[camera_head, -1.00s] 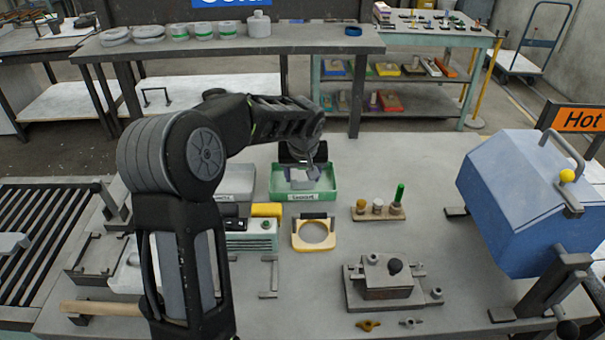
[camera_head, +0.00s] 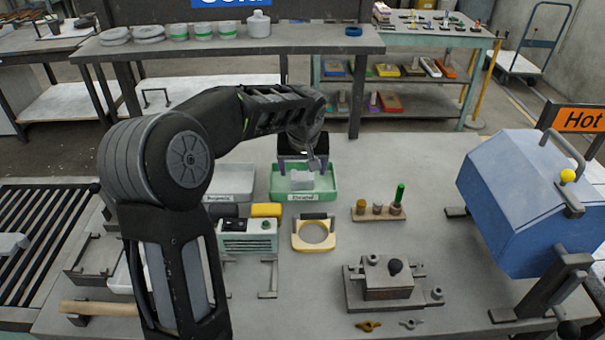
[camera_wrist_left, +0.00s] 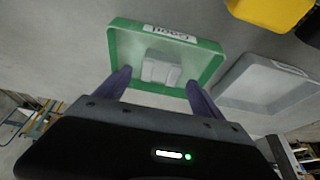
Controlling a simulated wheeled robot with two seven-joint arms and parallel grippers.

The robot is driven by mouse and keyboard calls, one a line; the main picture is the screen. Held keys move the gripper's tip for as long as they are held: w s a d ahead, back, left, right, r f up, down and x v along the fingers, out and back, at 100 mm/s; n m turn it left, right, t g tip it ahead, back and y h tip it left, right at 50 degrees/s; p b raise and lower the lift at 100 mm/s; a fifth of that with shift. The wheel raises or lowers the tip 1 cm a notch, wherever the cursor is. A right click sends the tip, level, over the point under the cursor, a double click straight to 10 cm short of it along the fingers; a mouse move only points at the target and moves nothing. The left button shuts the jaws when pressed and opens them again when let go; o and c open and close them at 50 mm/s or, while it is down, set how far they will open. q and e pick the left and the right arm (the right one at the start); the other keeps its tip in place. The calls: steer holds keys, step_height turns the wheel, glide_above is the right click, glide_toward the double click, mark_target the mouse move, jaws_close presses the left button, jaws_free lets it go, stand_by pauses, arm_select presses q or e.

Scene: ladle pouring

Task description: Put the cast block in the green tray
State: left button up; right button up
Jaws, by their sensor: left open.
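The green tray (camera_head: 328,194) stands on the grey workbench, with a white label on its front wall. The grey cast block (camera_head: 302,180) lies inside it. In the left wrist view the green tray (camera_wrist_left: 216,65) shows with the cast block (camera_wrist_left: 161,68) inside, clear of the tray walls. My left gripper (camera_head: 301,163) is above the tray's far side, its fingers apart and empty. In the left wrist view the fingers of my left gripper (camera_wrist_left: 157,82) are spread, with the block beyond and between them. My right gripper is out of view.
A grey tray (camera_head: 222,209) stands left of the green one. A yellow block (camera_head: 266,210), a yellow ring frame (camera_head: 314,246) and a wooden peg holder (camera_head: 378,214) are nearby. A blue furnace (camera_head: 530,200) stands at the right. The bench between is partly clear.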

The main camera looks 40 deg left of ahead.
arm_select(q)
steer(key=v, duration=0.8)
steer(key=shift+r, duration=0.1)
stand_by(0.5)
